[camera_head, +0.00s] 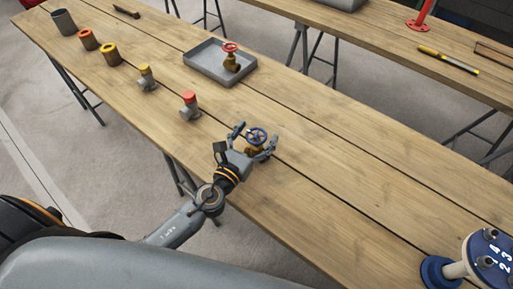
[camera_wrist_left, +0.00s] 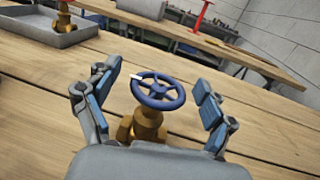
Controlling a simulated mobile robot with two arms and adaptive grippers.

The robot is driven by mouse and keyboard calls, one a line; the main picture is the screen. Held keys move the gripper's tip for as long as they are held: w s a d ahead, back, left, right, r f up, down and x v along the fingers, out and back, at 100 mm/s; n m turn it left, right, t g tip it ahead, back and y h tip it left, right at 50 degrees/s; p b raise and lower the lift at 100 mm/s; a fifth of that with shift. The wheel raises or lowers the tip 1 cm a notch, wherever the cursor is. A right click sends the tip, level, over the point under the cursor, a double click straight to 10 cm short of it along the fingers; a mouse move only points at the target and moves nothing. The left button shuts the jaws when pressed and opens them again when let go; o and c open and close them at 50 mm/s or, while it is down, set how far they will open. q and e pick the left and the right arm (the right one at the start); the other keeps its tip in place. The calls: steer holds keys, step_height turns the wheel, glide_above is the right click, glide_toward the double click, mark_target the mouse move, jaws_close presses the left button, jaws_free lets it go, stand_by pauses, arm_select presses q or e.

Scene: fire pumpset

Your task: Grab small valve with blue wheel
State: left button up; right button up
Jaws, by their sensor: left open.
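The small valve with the blue wheel (camera_head: 257,136) stands upright on the wooden table, with a brass-coloured body. My left gripper (camera_head: 255,138) is open, with one finger on each side of the valve. In the left wrist view the blue wheel (camera_wrist_left: 158,91) sits between the two blue-padded fingers (camera_wrist_left: 152,100), with a visible gap on both sides. The brass body (camera_wrist_left: 147,125) shows below the wheel, and its base is hidden by my gripper. My right gripper is in neither view.
A grey tray (camera_head: 199,69) holds a valve with a red wheel (camera_head: 231,58). Red-topped (camera_head: 190,105) and yellow-topped (camera_head: 147,78) fittings stand along the left side. A blue numbered flange piece (camera_head: 490,255) is at the lower right. The table right of the valve is clear.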

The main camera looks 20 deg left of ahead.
arm_select(q)
steer(key=shift+s, duration=0.1)
steer(key=shift+c, duration=0.2)
jaws_close()
steer(key=shift+r, duration=0.1)
steer(key=shift+r, duration=0.1)
